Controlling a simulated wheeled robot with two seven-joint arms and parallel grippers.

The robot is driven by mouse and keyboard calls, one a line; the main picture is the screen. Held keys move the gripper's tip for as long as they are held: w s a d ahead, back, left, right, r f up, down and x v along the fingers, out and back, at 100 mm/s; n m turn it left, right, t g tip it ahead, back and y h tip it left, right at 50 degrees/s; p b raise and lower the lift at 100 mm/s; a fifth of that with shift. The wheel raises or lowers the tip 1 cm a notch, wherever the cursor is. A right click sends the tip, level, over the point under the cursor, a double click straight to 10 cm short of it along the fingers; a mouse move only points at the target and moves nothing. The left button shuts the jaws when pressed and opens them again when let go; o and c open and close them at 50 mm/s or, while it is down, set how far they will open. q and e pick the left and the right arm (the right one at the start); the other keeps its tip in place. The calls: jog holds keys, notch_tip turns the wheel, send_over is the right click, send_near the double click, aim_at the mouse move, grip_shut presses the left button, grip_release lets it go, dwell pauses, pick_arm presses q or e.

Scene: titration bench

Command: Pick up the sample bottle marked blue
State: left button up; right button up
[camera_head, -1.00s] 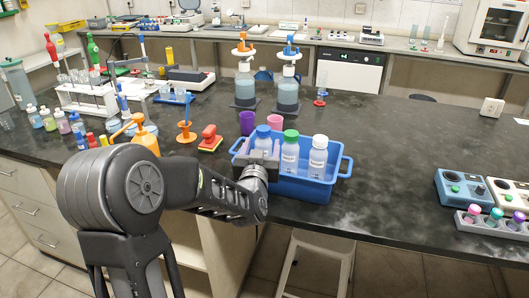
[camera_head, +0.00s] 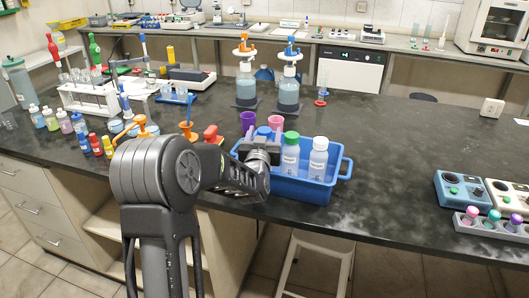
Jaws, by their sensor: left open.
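The sample bottle marked blue (camera_head: 264,132) stands at the left in a blue tray (camera_head: 318,190). Its blue cap shows, while most of its body is hidden behind my left gripper. My left gripper (camera_head: 262,148) is at the bottle, its fingers level with the upper part of it. It is open; whether the fingers touch the bottle cannot be made out. A green-capped bottle (camera_head: 290,156) and a white-capped bottle (camera_head: 318,160) stand to the right in the same tray. My right gripper is not in view.
Purple (camera_head: 248,121) and pink (camera_head: 275,122) cups stand just behind the tray. Two dispenser bottles stand farther back. A red-handled item (camera_head: 211,134) lies left of the tray. The dark benchtop (camera_head: 400,160) right of the tray is clear up to the instrument boxes (camera_head: 462,190).

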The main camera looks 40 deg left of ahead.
pick_arm(q)
jog(key=shift+c, duration=0.3)
grip_shut()
dwell(0.8)
